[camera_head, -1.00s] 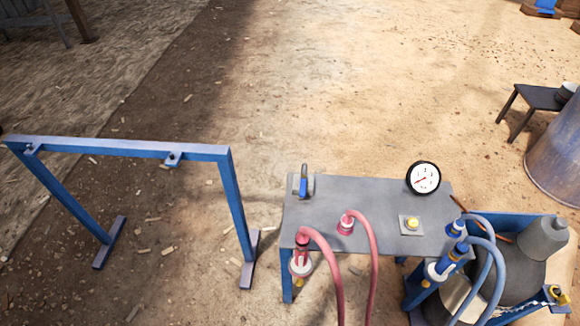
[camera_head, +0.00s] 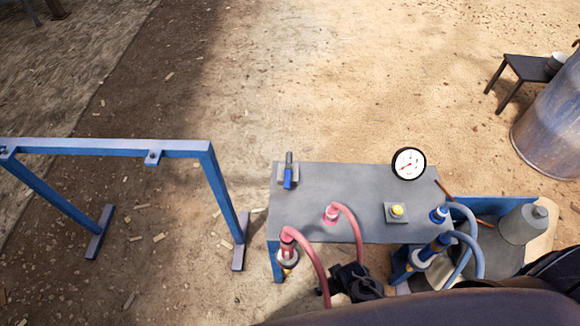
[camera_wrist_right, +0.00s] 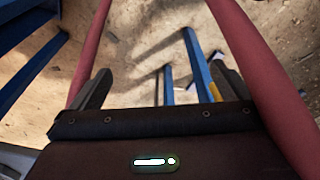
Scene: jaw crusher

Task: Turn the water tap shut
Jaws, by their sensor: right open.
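My right gripper (camera_head: 342,272) is a dark shape at the table's front edge, beside the red hoses and well short of the lever. In the right wrist view the right gripper (camera_wrist_right: 158,85) has its two fingers spread apart with nothing held between them. The lever does not show in that view. My left gripper is in neither view.
Red hoses (camera_head: 318,268) arch from the table's front and pass close to my right gripper. A pressure gauge (camera_head: 409,164), a yellow button (camera_head: 397,210) and blue hoses (camera_head: 470,235) stand to the right. A blue frame (camera_head: 222,195) stands left. Open ground lies behind the table.

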